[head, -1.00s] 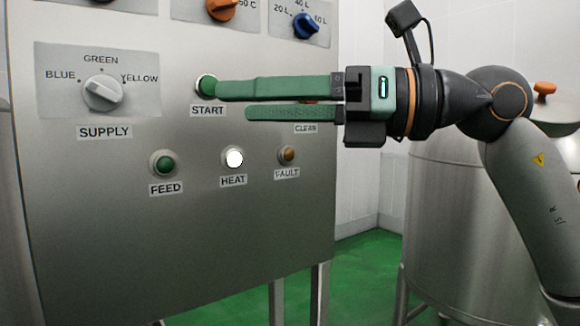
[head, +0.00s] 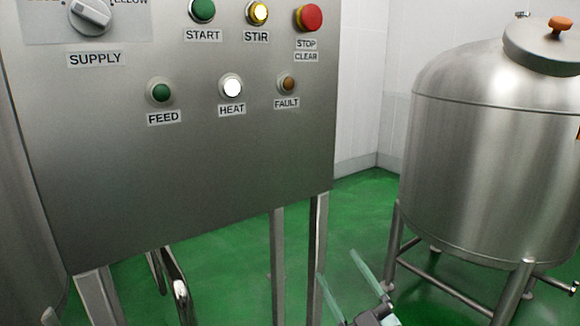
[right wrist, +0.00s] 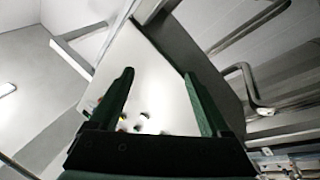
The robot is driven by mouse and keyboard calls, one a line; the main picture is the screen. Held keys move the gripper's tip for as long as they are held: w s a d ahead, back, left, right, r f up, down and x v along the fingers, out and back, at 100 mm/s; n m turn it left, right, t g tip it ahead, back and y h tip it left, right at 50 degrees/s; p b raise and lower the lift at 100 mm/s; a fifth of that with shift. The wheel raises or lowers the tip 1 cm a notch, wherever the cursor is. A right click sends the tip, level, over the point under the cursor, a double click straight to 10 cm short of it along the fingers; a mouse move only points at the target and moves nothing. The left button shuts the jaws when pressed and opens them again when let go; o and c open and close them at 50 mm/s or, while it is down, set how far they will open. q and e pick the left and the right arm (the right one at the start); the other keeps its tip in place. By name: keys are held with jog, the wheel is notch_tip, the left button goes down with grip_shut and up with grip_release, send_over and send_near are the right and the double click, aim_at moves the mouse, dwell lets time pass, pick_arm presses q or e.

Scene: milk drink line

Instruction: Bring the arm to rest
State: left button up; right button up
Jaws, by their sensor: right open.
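My right gripper (head: 342,270) shows at the bottom of the head view, low in front of the green floor, right of the panel's legs. Its two green fingers are spread apart with nothing between them. In the right wrist view the fingers (right wrist: 158,90) point up at the panel from below, also apart and empty. The gripper is well clear of the control panel (head: 190,180). The rest of my right arm is out of the head view. My left gripper is not in view.
The panel carries a green START button (head: 202,10), a yellow STIR button (head: 257,12) and a red STOP button (head: 309,18). The HEAT lamp (head: 231,87) is lit white. A steel tank (head: 490,170) on legs stands at the right. Green floor lies open between.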

jog(key=s+d+f+m+g+h, duration=0.2)
jog(key=s+f+m, duration=0.15)
jog(key=f, duration=0.65)
jog(key=s+d+f+m+g+h, duration=0.1)
jog(key=s+f+m+g+h, duration=0.25)
jog(key=f, duration=0.55)
jog(key=s+d+f+m+g, duration=0.15)
jog(key=s+f+g, duration=0.35)
jog(key=s+f, duration=0.9)
pick_arm(q)
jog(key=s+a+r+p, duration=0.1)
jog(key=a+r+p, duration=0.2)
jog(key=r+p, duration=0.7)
jog(key=p, duration=0.3)
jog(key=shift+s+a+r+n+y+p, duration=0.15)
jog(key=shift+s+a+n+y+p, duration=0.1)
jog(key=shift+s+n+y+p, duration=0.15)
pick_arm(e)
jog(key=s+d+r+m+h, duration=0.1)
jog(key=s+r, duration=0.3)
jog(key=r, duration=0.6)
jog(key=shift+s+d+m, duration=0.15)
jog(key=shift+d+m, duration=0.2)
jog(key=shift+d, duration=0.55)
